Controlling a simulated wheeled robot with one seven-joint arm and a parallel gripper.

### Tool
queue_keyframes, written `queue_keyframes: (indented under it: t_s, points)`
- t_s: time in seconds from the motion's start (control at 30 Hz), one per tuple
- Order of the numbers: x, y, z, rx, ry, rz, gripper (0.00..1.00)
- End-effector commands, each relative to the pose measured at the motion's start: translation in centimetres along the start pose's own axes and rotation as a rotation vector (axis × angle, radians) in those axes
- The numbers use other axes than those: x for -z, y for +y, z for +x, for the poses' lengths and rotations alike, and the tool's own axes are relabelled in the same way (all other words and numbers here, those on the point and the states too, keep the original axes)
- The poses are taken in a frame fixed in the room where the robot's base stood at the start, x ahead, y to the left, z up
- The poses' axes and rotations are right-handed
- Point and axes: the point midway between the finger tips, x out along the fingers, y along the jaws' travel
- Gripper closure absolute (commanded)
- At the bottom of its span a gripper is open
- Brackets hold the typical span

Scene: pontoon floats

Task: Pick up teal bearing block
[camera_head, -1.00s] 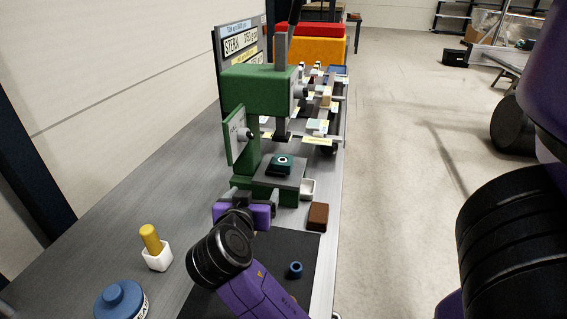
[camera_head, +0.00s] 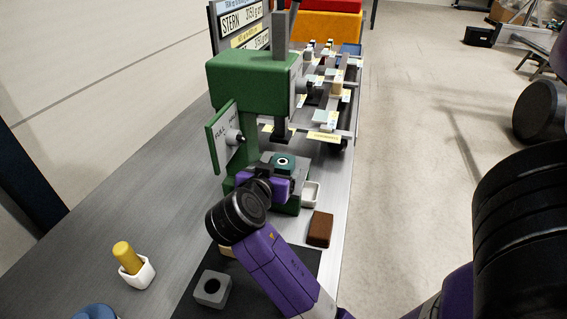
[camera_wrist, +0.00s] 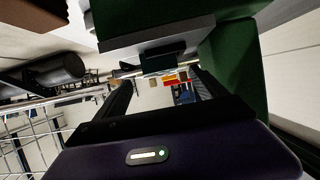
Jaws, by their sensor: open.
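The teal bearing block (camera_head: 283,161), with a pale ring on its top, sits on the plate of the green press (camera_head: 252,82), below the press ram. My gripper (camera_head: 285,174) is at the near side of the press plate, partly hidden by my wrist in the head view. In the wrist view, which looks upside down, my gripper (camera_wrist: 161,78) is open, its two dark fingers spread. The dark teal block (camera_wrist: 162,60) shows ahead, between the fingertips in the picture. I cannot tell whether the fingers reach around it. Nothing is held.
A white tray (camera_head: 311,194) and a brown block (camera_head: 320,229) stand right of the press. A grey block with a hole (camera_head: 212,288) lies on the black mat. A white cup with a yellow handle (camera_head: 134,263) stands left. The press ram (camera_head: 281,125) is overhead.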

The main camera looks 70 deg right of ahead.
Motion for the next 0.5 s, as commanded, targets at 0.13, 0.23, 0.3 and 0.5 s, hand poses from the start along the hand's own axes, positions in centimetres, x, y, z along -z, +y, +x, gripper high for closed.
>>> queue_keyframes:
  t_s: [0.13,0.23,0.3,0.5]
  points:
    - [0.4,0.0,1.6,-0.004,-0.001,0.0,0.18]
    - [0.7,-0.1,3.1,-0.004,-0.001,0.0,0.18]
    - [0.6,-0.1,4.1,-0.003,-0.001,0.0,0.18]
    - [0.5,-0.2,5.4,0.0,0.0,0.0,0.18]
